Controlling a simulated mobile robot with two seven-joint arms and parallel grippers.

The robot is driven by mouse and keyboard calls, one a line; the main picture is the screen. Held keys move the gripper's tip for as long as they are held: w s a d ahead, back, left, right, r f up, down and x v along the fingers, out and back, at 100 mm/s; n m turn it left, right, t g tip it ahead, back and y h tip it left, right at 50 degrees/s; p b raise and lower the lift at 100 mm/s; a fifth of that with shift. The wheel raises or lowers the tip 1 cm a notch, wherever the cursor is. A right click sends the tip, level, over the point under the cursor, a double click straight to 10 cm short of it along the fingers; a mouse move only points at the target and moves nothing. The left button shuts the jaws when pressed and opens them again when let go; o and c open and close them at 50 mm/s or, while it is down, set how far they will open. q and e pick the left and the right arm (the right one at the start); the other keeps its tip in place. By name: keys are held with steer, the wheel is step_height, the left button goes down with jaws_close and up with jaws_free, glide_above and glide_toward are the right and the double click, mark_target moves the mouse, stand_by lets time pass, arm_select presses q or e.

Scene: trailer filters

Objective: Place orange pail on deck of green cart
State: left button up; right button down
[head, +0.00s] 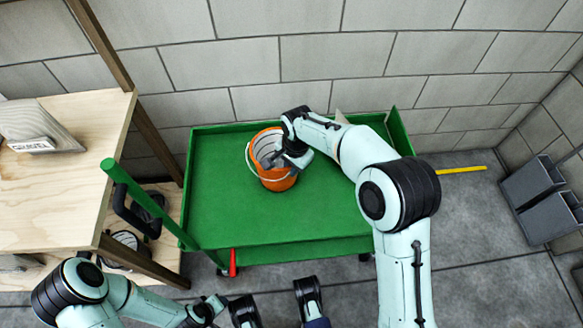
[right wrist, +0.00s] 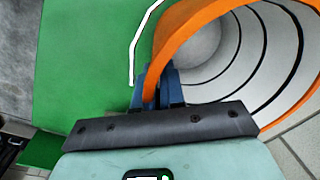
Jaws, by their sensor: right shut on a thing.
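The orange pail (head: 277,184) has a pale ringed inside and a thin white handle. In the head view it appears over the deck of the green cart (head: 222,205), left of the deck's middle and nearly upright. I cannot tell whether its base touches the deck. My right gripper (head: 282,160) is shut on the pail's rim. In the right wrist view the blue fingers (right wrist: 160,88) pinch the orange rim (right wrist: 190,30), with green deck to the left. My left gripper (head: 208,308) is low in the head view, in front of the cart, and its jaws are unclear.
A wooden shelf (head: 88,185) with a grey item (head: 38,125) on top stands left of the cart. The cart's green handle (head: 145,200) rises at the left. Grey bins (head: 535,190) are at the right wall. The deck's front is clear.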

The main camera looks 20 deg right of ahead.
arm_select(q)
steer(key=shift+s+f, duration=0.1)
arm_select(e)
steer(key=shift+f, duration=0.15)
steer(key=shift+f, duration=0.15)
steer(key=c, duration=1.2)
jaws_free()
arm_select(q)
steer(key=shift+h, duration=0.3)
steer(key=r+p, duration=0.1)
steer(key=d+r+p, duration=0.1)
steer(key=r, duration=0.1)
steer(key=d+r+p, duration=0.1)
steer(key=shift+s+r, duration=0.3)
steer(key=shift+r, duration=0.05)
arm_select(e)
steer(key=r, duration=0.8)
steer(key=s+r, duration=0.1)
steer(key=r, duration=0.3)
steer(key=shift+d+r, duration=0.15)
steer(key=shift+d, duration=0.15)
